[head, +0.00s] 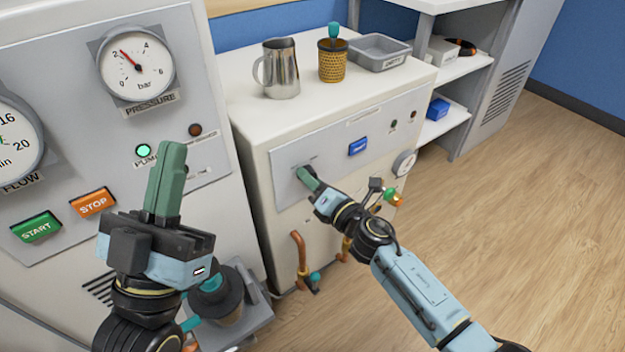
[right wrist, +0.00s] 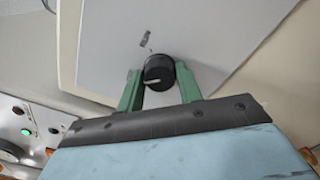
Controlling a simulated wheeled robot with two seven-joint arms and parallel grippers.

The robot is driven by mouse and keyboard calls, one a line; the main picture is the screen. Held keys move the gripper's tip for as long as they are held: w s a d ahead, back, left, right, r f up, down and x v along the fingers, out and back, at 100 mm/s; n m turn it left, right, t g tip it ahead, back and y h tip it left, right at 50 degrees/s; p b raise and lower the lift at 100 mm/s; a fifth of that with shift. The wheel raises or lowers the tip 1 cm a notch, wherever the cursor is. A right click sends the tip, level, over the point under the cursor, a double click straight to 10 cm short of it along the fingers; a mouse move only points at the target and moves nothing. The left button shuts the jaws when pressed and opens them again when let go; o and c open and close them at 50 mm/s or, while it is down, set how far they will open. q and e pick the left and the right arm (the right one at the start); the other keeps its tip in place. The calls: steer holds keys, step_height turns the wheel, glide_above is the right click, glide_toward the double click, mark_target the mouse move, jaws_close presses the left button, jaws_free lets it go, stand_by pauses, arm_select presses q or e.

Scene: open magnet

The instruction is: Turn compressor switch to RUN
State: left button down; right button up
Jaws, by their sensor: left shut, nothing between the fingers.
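The compressor switch is a round black knob (right wrist: 158,72) with a pale pointer line on the grey front panel (head: 290,180) of the white compressor cabinet. A small dark label lies near it in the right wrist view, too small to read. My right gripper (head: 302,172) is at the panel; in the right wrist view its green fingers (right wrist: 159,85) lie on both sides of the knob. Whether they press on it, I cannot tell. In the head view the knob is hidden by the fingers. My left gripper (head: 172,150) is shut and empty, pointing up before the left cabinet.
A metal jug (head: 281,70), a yellow perforated cup (head: 332,62) and a grey tray (head: 380,50) stand on the cabinet top. START (head: 36,227) and STOP (head: 93,203) buttons are behind my left gripper. Copper pipes (head: 300,255) are below the panel. Floor to the right is clear.

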steer(key=c, duration=0.5)
arm_select(q)
steer(key=shift+w, duration=0.1)
arm_select(e)
steer(key=shift+m, duration=0.3)
arm_select(q)
steer(key=a+f+g+y+p, duration=0.1)
steer(key=f+g+p, duration=0.1)
steer(key=f+g, duration=0.2)
steer(key=f+g+y+p, duration=0.2)
steer(key=f+g, duration=0.3)
steer(key=f, duration=0.2)
steer(key=w+a+f+g+y+p, duration=0.1)
steer(key=f+g+p, duration=0.1)
steer(key=f+g, duration=0.3)
steer(key=shift+a+f+y, duration=0.3)
steer(key=shift+f, duration=0.15)
steer(key=shift+s+a+f+g+y+p, duration=0.2)
steer(key=shift+s+f+g, duration=0.15)
steer(key=shift+f, duration=0.15)
steer(key=shift+s+a+f+g+y+p, duration=0.1)
steer(key=shift+s+a+f+g+p, duration=0.1)
steer(key=shift+s+f+g, duration=0.2)
arm_select(e)
steer(key=shift+r+m, duration=0.1)
steer(key=shift+m, duration=7.7)
arm_select(q)
steer(key=shift+n, duration=0.3)
